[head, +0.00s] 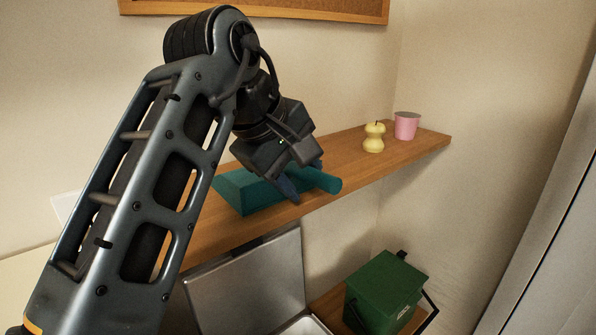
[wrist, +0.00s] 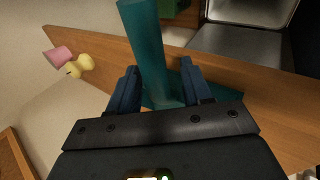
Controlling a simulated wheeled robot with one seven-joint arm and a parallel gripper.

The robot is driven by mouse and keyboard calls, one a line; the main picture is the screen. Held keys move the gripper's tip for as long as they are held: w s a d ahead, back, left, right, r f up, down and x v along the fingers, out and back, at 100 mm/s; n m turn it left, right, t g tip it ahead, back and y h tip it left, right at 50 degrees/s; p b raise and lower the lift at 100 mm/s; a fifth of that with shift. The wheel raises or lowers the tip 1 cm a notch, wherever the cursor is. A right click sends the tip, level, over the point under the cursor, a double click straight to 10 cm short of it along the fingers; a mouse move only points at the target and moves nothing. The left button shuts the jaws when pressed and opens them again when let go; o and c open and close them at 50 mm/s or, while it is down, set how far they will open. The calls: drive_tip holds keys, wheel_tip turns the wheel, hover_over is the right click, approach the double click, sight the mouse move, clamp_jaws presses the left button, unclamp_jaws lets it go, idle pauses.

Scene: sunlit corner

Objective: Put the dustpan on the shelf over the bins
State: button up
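The teal dustpan (head: 250,190) lies on the wooden shelf (head: 345,150), over the bins. Its round handle (head: 322,179) points right and toward the shelf's front edge. My gripper (head: 300,180) is at the handle, its blue fingers pointing down. In the wrist view the handle (wrist: 148,45) runs between the two fingers of my gripper (wrist: 160,78), with a visible gap on the right finger's side. The fingers stand open. My gripper hides part of the pan where the handle joins it.
A yellow pear-shaped object (head: 374,138) and a pink cup (head: 406,125) stand at the shelf's right end. Below are a green bin (head: 385,290) with a black handle and a grey metal bin with its lid (head: 250,285) raised. A corkboard (head: 270,8) hangs above.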

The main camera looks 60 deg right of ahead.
drive_tip(key=shift+o, duration=0.4)
drive_tip(key=shift+a+r+p, duration=0.1)
drive_tip(key=shift+r+p, duration=0.25)
drive_tip(key=shift+r, duration=0.1)
drive_tip(key=p+v, duration=0.7)
drive_tip(key=v, duration=0.4)
drive_tip(key=shift+r, duration=0.15)
drive_tip(key=shift+w+a, duration=0.1)
drive_tip(key=shift+a, duration=0.05)
